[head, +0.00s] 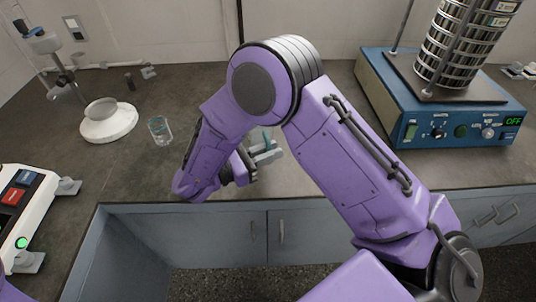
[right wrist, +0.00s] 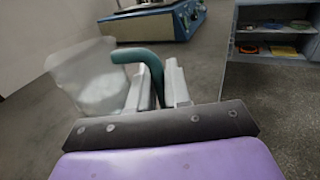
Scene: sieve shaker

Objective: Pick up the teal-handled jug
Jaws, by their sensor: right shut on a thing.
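The jug (right wrist: 85,75) is a clear, see-through vessel on the left in the right wrist view, with something white showing in or through its lower part. Its curved teal handle (right wrist: 150,62) runs down between the two pale fingers of my right gripper (right wrist: 155,85), which is shut on it. In the head view a bit of teal handle (head: 267,134) shows at my right gripper (head: 264,151), near the bench's front edge. The jug's body is mostly hidden there behind my purple arm. I cannot tell whether the jug touches the bench. My left gripper is not in view.
A blue sieve shaker (head: 400,105) with a metal sieve stack (head: 465,45) stands at the right. A glass beaker (head: 160,130) and a white round-based stand (head: 108,124) are at the left. A white control unit (head: 30,215) sits front left. The bench middle (head: 190,85) is clear.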

